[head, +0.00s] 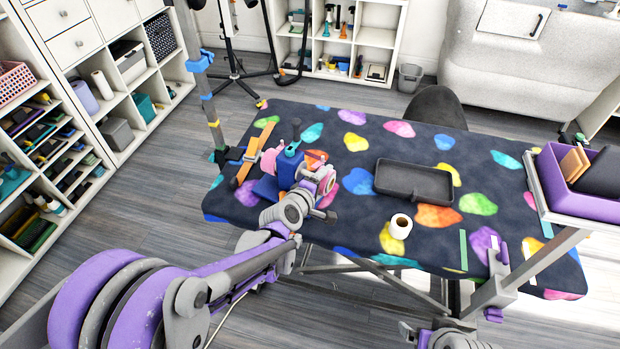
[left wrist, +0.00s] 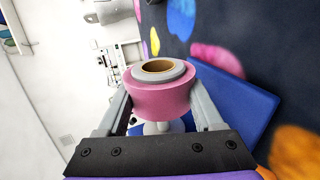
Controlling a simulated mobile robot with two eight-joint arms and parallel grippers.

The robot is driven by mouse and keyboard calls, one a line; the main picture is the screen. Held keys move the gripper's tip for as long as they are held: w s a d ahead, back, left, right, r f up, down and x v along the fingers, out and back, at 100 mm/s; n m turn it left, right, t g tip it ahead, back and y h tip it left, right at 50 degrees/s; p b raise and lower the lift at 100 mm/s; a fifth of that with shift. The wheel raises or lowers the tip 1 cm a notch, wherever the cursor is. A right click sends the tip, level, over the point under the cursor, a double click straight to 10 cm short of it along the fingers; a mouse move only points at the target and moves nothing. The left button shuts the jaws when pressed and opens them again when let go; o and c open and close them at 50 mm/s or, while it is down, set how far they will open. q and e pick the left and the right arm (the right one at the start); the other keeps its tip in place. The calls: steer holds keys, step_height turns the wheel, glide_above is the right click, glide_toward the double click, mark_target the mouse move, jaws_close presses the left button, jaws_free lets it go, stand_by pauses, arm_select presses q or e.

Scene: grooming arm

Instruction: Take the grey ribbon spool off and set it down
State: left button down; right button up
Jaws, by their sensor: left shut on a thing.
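A pink roll (left wrist: 160,97) with a grey roll (left wrist: 158,72) on its end and a brown core is between my left gripper's fingers (left wrist: 160,90) in the left wrist view. The fingers press on the sides of the pink part. I cannot tell whether the grey part is a separate spool or the pink roll's own body. A pale stem (left wrist: 163,127) shows under it. In the head view my left gripper (head: 318,190) is beside the blue holder (head: 268,190) on the table's left part, and largely hides what it grips. Whether my right gripper shows at lower right is unclear.
A dark tray (head: 415,180) lies on the spotted table (head: 350,215). A white roll (head: 400,227) with a brown core stands in front of it. A purple bin (head: 575,203) is at the right edge. Table between the holder and tray is clear.

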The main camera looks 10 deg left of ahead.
arm_select(q)
steer(key=shift+s+d, duration=0.15)
steer(key=shift+d, duration=0.25)
steer(key=shift+s+d+b, duration=0.3)
steer(key=shift+d+b, duration=0.15)
steer(key=shift+d, duration=0.55)
steer(key=shift+s+d+b, duration=0.25)
steer(key=shift+d+b, duration=0.15)
steer(key=shift+d, duration=0.6)
steer(key=shift+s, duration=0.1)
steer(key=shift+s+d, duration=0.25)
steer(key=shift+s, duration=0.35)
steer(key=shift+s+d, duration=0.2)
steer(key=shift+s, duration=0.4)
steer(key=shift+s+d, duration=0.25)
steer(key=shift+s, duration=0.4)
steer(key=shift+s+d, duration=0.25)
steer(key=shift+s, duration=0.4)
steer(key=shift+s+d+p, duration=0.25)
steer(key=shift+s+p, duration=0.1)
steer(key=shift+s, duration=0.25)
steer(key=shift+s+d+p, duration=0.2)
steer(key=shift+s+p, duration=0.15)
steer(key=shift+s, duration=0.25)
